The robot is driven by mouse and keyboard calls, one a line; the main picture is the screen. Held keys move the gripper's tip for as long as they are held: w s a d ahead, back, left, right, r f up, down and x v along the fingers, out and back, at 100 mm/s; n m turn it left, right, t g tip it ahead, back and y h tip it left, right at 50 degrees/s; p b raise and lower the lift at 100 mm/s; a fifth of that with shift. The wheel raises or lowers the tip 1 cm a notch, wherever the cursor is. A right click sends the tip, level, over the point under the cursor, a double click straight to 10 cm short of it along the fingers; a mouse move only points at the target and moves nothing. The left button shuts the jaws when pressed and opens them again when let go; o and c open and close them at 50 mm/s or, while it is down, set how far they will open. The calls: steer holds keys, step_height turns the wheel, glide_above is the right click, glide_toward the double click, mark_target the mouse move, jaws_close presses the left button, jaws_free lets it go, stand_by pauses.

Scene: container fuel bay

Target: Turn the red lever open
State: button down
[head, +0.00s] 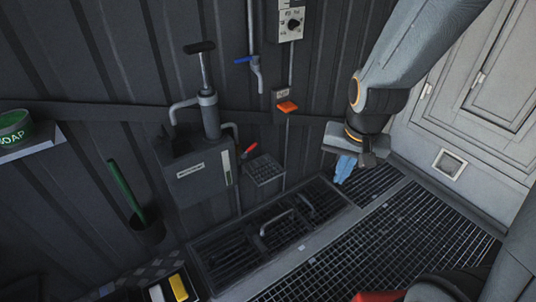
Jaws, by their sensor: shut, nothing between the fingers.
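The red lever (249,149) is a small red handle at the right side of the dark grey pump box (195,172) on the wall. It tilts up to the right from the box edge. My gripper (344,172) hangs from the arm at the right, well to the right of the lever and apart from it. Light blue shapes at its lower end look like its fingers, together and pointing down. Nothing shows held in it. The lever's pivot is small and hard to make out.
A pump handle (200,47) rises above the box. A blue-handled tap (244,60), an orange switch (287,106) and a small grid shelf (264,169) are on the wall nearby. A floor hatch with handles (277,224) lies below. The space between gripper and lever looks clear.

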steer(key=w+a+f+m+t+y+b, duration=0.1)
steer(key=w+a+f+m+t+b, duration=0.2)
steer(key=w+a+f+m+b, duration=0.6)
steer(key=w+a+f+m+t+y+b, duration=0.2)
steer(key=w+a+f+m+t+b, duration=0.3)
steer(key=w+f, duration=0.85)
steer(key=w+a+f+m+t+y+b, duration=0.15)
steer(key=w+a+f+m+b, duration=0.5)
steer(key=w, duration=0.85)
steer(key=shift+s+a+r+m+h+p, duration=0.1)
steer(key=shift+a+r+m+h+p, duration=0.05)
steer(key=shift+a+r+m+p, duration=0.55)
steer(key=shift+s+a+r+m+h+p, duration=0.15)
steer(key=shift+a+r+p, duration=0.3)
steer(key=shift+r, duration=0.4)
steer(key=shift+w+d, duration=0.1)
steer(key=shift+w, duration=0.05)
